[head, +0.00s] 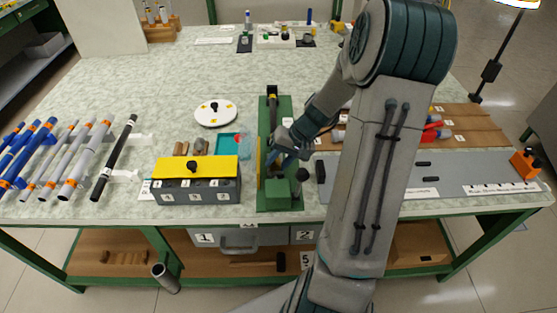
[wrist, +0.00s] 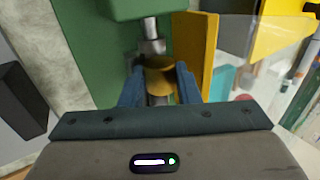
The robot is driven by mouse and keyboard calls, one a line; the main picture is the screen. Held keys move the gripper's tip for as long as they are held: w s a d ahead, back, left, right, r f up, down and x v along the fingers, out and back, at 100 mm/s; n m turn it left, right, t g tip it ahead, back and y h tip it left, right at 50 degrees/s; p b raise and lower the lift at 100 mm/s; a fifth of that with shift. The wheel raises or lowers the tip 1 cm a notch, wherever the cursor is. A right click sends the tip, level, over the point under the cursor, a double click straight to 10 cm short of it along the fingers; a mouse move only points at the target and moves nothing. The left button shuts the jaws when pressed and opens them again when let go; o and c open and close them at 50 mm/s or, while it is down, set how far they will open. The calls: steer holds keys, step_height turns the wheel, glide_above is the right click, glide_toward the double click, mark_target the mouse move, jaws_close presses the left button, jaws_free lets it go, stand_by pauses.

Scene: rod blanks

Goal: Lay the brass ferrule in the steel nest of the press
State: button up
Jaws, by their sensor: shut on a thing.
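The brass ferrule (wrist: 158,78) is between the two blue fingertips of my gripper (wrist: 159,88) in the wrist view, and the gripper is shut on it. Steel parts of the green press show just above it (wrist: 151,38) and below it in that picture. I cannot tell which of them is the nest, nor whether the ferrule touches it. In the head view my gripper (head: 283,157) is over the press (head: 270,204), between its yellow guard and my arm. The ferrule and nest cannot be made out there.
The yellow guard (wrist: 191,50) stands close beside the fingers. A yellow-topped grey box (head: 197,184) and a white disc (head: 215,112) are left of the press. Rods (head: 73,160) lie farther left. A grey plate (head: 450,172) is to the right.

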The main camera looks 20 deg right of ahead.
steer(key=shift+s+f+b, duration=0.15)
steer(key=shift+f+b, duration=0.3)
steer(key=shift+s+f+b, duration=0.35)
steer(key=shift+f+b, duration=0.1)
stand_by(0.4)
steer(key=o, duration=0.7)
steer(key=shift+w+d+r, duration=0.1)
steer(key=shift+d+r, duration=0.1)
steer(key=shift+r, duration=0.1)
steer(key=shift+o, duration=0.6)
steer(key=a+p+v, duration=0.1)
steer(key=v, duration=1.3)
steer(key=shift+w+r, duration=0.2)
steer(key=shift+r, duration=0.2)
steer(key=shift+d, duration=0.15)
